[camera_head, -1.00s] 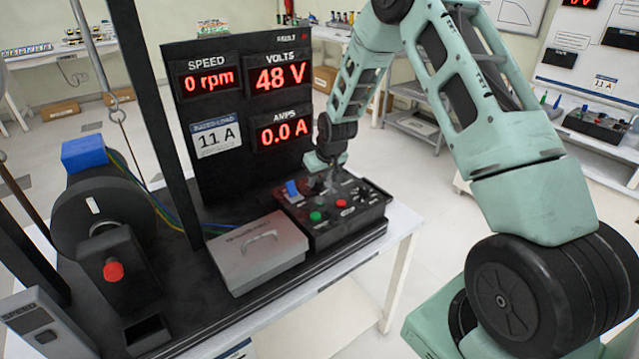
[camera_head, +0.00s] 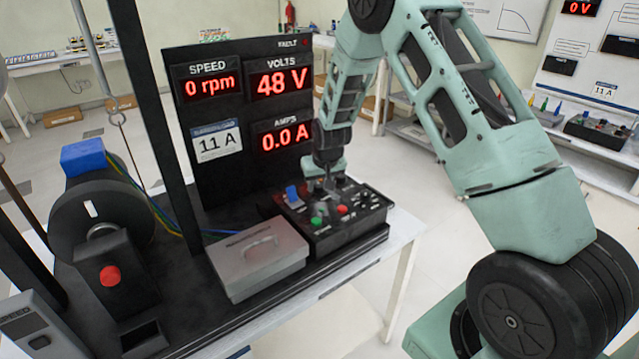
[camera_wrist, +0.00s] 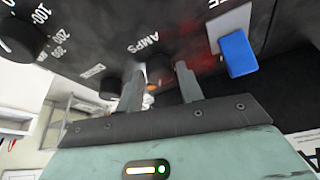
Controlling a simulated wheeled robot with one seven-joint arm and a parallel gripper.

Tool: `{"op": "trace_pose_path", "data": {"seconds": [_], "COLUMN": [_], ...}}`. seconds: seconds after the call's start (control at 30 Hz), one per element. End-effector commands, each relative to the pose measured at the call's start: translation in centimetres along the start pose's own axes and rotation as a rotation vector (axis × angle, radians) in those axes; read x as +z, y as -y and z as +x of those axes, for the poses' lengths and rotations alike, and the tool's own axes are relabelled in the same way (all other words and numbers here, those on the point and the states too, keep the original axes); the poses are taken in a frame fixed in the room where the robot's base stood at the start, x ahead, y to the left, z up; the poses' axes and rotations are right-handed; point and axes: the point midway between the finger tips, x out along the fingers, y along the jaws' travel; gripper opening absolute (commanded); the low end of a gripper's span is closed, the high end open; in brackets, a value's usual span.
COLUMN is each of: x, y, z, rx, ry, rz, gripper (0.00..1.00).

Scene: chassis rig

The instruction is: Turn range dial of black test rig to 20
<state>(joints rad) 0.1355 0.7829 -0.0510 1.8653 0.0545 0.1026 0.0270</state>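The black test rig's control box (camera_head: 345,232) stands at the right end of the rig, with a blue lever (camera_head: 292,195), a green button (camera_head: 316,221) and a red button (camera_head: 342,209). My gripper (camera_head: 322,190) is over the box, pointing down, and hides part of its top. In the wrist view my gripper (camera_wrist: 159,75) has its two fingers apart, with a dark knob (camera_wrist: 159,68) showing behind the gap, near the word AMPS. Another dark dial (camera_wrist: 20,38) has numbers around it, including 100, 200 and 300. I cannot read any dial's setting.
The rig's display panel (camera_head: 240,160) reads 0 rpm, 48 V and 0.0 A, with an 11 A rated-load label. A grey lidded box (camera_head: 258,268) with a handle sits left of the control box.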

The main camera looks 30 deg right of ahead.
Motion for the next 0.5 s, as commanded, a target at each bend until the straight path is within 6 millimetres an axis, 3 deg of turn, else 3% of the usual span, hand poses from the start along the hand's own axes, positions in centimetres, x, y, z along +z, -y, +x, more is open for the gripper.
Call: {"op": "trace_pose_path", "data": {"seconds": [0.33,0.5], "x": [0.0,-0.1], "y": [0.0,0.0], "z": [-0.1,-1.4], "rx": [0.0,-0.001], "ry": [0.0,-0.003], "rz": [-0.001,-0.002], "gripper": [0.52,0.52]}}
